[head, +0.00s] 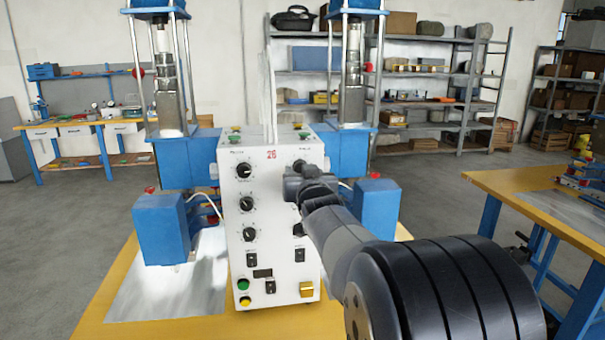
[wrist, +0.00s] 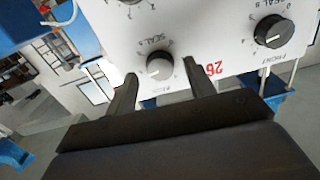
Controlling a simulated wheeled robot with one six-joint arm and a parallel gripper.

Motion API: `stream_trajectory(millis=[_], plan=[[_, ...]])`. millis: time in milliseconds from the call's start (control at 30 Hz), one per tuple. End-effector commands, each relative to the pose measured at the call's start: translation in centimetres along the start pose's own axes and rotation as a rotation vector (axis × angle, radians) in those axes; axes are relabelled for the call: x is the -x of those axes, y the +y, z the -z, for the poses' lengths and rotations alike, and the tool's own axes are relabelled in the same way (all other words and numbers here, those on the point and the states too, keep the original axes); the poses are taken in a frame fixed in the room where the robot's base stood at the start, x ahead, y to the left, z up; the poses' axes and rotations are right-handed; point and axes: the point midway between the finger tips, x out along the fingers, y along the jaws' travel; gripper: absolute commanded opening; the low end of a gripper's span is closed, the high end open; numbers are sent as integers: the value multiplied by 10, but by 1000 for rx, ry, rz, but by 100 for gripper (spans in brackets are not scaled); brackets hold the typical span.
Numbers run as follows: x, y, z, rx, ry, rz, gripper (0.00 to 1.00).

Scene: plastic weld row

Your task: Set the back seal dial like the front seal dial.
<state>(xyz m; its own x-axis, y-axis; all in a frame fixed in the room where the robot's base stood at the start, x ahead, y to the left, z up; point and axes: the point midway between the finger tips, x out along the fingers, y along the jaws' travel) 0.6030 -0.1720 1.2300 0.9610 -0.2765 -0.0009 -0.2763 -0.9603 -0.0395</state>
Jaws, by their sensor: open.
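The control box (head: 272,215) is white, marked 26, with columns of black dials. The front seal dial (head: 243,169) is at the top of its left column. It also shows in the wrist view (wrist: 272,31), at the upper right, upside down. My gripper (wrist: 159,72) is open, one finger on each side of the knob, with gaps visible. The exact settings of both knobs are too small to read.
Two lower dials (head: 246,204) (head: 249,235) are in the left column, with switches and buttons below. Blue press columns (head: 345,155) stand behind the box. A blue block (head: 162,229) is to its left on the yellow-edged table (head: 150,328). Another table (head: 540,215) is at right.

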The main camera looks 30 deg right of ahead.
Motion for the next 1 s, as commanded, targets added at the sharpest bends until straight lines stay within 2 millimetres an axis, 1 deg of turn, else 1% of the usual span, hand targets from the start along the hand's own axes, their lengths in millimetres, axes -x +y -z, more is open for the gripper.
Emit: stream_trajectory(millis=[300, 500, 700, 1000], plan=[[53, 0, 0, 1, 3, 0, 51], [82, 0, 0, 1, 2, 0, 51], [96, 0, -1, 0, -1, -1, 51], [98, 0, 0, 0, 0, 0, 51]])
